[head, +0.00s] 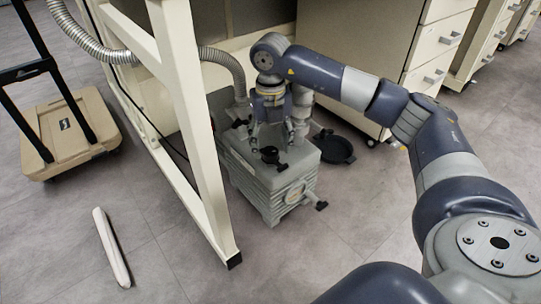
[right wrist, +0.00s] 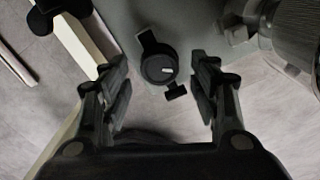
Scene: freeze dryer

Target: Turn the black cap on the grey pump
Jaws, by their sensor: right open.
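The grey pump (head: 262,188) stands on the floor under the bench frame. Its small black cap (head: 270,155) sits on its top face. In the right wrist view the black cap (right wrist: 158,69) is round with a black tab toward the upper left. My right gripper (head: 270,142) is over the pump top, pointing down. In the right wrist view the open fingers (right wrist: 160,72) stand on either side of the cap with a gap on both sides, and nothing is held. How high the fingertips are above the cap is hard to tell. My left gripper is not in view.
A bench leg (head: 192,120) rises just left of the pump. A ribbed hose (head: 222,60) runs to the pump's back. A black dish-like object (head: 335,149) lies right of it. A drawer cabinet (head: 432,50) stands behind. A beige cart (head: 68,130) and a pale bar (head: 111,247) are at left.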

